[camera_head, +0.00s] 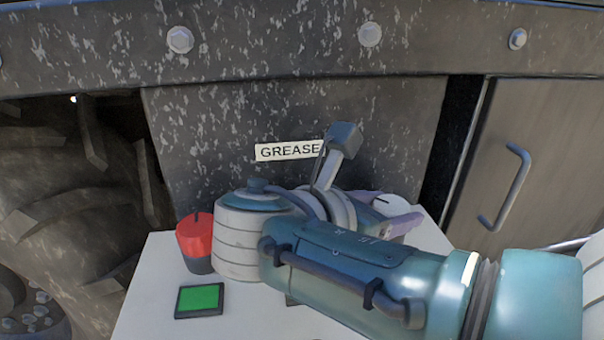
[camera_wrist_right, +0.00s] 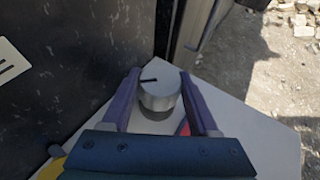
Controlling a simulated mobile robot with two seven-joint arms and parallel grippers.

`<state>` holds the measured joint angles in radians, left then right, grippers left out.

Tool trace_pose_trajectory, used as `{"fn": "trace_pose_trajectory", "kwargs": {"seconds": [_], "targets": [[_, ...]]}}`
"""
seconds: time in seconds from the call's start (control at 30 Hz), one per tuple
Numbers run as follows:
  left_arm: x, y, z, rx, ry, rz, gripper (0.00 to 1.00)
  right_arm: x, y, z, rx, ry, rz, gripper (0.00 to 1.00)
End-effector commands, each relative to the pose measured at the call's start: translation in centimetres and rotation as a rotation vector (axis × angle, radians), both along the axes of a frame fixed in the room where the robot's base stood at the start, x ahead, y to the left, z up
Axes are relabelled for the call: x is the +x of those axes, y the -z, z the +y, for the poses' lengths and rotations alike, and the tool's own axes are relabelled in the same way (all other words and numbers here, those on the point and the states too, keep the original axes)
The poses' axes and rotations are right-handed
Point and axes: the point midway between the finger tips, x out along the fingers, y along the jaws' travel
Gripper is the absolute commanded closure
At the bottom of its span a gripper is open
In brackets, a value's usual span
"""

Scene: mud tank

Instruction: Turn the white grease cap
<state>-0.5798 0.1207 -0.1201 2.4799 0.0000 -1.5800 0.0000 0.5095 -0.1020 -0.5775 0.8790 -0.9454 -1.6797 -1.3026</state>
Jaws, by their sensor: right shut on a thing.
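The white grease cap (camera_wrist_right: 160,88) is a round pale knob with a dark mark on its top, in the middle of the right wrist view. It also shows in the head view (camera_head: 391,205), partly hidden behind my right gripper. My right gripper (camera_wrist_right: 160,90) has its two purple fingers on either side of the cap and is shut on it. In the head view my right gripper (camera_head: 392,220) reaches over the white surface (camera_head: 155,290) from the right. The mark points to the left in the wrist view. My left gripper is not in view.
A red cap (camera_head: 195,238) stands on the left of the white surface, with a green square (camera_head: 200,299) in front of it. A GREASE label (camera_head: 288,150) is on the dark panel behind. A door with a handle (camera_head: 512,185) is at the right.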

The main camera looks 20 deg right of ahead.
Motion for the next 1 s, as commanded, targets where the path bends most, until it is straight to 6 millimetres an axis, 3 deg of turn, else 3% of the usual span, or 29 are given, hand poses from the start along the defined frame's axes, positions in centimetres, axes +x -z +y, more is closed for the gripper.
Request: {"fn": "trace_pose_trajectory", "kwargs": {"seconds": [0.23, 0.8, 0.83, 1.0], "targets": [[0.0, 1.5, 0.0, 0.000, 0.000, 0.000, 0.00, 0.0, 0.2, -0.1, 0.000, 0.094, -0.001, 0.95], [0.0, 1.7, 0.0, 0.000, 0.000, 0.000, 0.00, 0.0, 0.1, -0.1, 0.002, 0.123, 0.001, 0.95], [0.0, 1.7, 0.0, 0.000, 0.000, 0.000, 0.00, 0.0, 0.1, -0.1, 0.002, 0.123, 0.001, 0.37], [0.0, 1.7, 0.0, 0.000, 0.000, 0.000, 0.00, 0.0, 0.1, -0.1, 0.001, 0.122, 0.000, 0.18]]}}
